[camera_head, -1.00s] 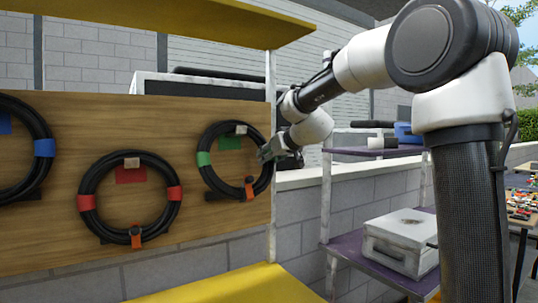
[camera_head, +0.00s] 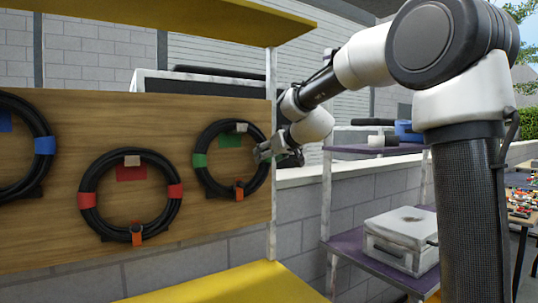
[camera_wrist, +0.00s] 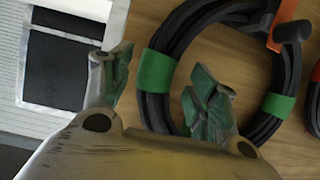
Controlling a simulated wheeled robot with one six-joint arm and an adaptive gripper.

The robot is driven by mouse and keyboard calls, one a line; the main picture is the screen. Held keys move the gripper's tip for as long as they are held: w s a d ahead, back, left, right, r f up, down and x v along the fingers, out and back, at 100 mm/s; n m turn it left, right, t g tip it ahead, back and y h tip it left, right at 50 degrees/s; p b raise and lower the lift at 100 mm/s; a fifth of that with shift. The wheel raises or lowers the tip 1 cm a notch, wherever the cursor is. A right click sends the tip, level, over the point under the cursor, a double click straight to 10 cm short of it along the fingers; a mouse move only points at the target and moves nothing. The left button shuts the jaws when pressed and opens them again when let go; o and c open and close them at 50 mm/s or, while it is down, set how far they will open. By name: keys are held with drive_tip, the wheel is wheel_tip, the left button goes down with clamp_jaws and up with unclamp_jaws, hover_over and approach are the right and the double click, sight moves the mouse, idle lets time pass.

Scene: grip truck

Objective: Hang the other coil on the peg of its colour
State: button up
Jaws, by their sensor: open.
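The black coil with green bands (camera_head: 199,160) hangs on the board at the right, in front of a green patch (camera_head: 230,141). A pale peg (camera_head: 241,127) shows at its top. My gripper (camera_head: 263,153) is at the coil's right side. In the wrist view my gripper (camera_wrist: 160,88) is open, one finger outside the ring and one over its inside, with a green-banded part of the coil (camera_wrist: 155,70) between them. The red-banded coil (camera_head: 87,200) hangs at a red patch (camera_head: 131,173). The blue-banded coil (camera_head: 44,145) hangs at the left, partly cut off.
The wooden board (camera_head: 80,125) has a yellow shelf (camera_head: 225,284) below and a yellow panel (camera_head: 150,25) above. A white post (camera_head: 271,200) stands close to my gripper. A purple rack (camera_head: 345,245) with a metal box (camera_head: 402,235) stands right.

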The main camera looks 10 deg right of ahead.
drive_tip(key=v, duration=1.2)
drive_tip(key=s+d+f+m+g+h, duration=0.15)
drive_tip(key=s+f+g, duration=0.35)
drive_tip(key=s+f, duration=0.7)
drive_tip(key=s+d+f+g+h, duration=0.1)
drive_tip(key=s+d+f, duration=0.2)
drive_tip(key=s, duration=0.4)
drive_tip(key=s+d+f+m+g, duration=0.1)
drive_tip(key=s+d+f, duration=0.2)
drive_tip(key=s, duration=0.4)
drive_tip(key=s+d+f+m+g+h, duration=0.1)
drive_tip(key=s+d+f, duration=0.2)
drive_tip(key=s, duration=0.4)
drive_tip(key=shift+f+h, duration=0.35)
drive_tip(key=shift+f, duration=0.3)
drive_tip(key=shift+s, duration=0.1)
